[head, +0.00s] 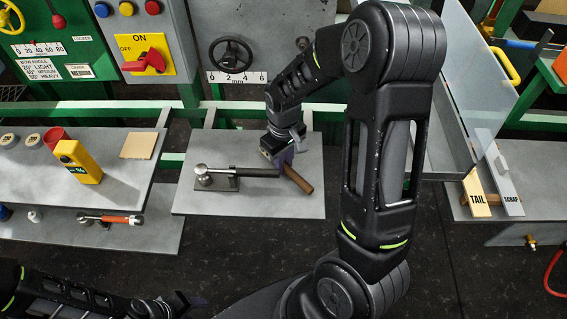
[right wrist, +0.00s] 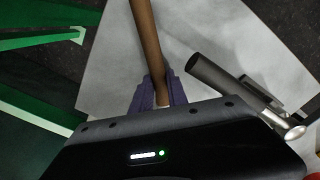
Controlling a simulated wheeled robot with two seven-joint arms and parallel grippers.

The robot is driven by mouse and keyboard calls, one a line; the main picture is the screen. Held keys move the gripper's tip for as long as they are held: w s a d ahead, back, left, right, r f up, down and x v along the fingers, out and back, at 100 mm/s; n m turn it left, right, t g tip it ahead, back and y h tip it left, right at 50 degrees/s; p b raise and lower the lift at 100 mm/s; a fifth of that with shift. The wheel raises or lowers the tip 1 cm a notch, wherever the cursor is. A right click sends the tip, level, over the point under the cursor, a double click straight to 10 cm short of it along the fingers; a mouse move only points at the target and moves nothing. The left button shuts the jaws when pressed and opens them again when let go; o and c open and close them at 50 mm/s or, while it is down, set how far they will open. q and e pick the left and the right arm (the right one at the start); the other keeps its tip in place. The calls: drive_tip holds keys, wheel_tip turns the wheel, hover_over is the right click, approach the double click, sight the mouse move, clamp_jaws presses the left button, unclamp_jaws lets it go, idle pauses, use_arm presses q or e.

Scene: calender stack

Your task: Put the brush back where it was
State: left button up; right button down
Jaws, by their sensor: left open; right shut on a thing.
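The brush shows as a brown wooden handle (head: 298,180), low over or on the grey middle table; I cannot tell if it touches. My right gripper (head: 287,162) is shut on it. In the right wrist view the brown handle (right wrist: 146,40) runs between the purple fingers of my right gripper (right wrist: 157,92). No bristles are clear in either view. My left gripper (head: 178,304) is open and empty at the bottom left, over the dark floor.
A metal tool with a black handle (head: 255,172) lies on the middle table (head: 250,205), close beside the brush. The left bench (head: 120,180) holds a yellow device (head: 78,162) and a red cup (head: 55,138). TAIL (head: 477,195) and SCRAP (head: 508,185) tags are at right.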

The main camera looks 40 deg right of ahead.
wheel_tip(320, 180, up, 10)
drive_tip(key=shift+f+b, duration=0.2)
drive_tip(key=shift+b, duration=0.25)
idle(0.4)
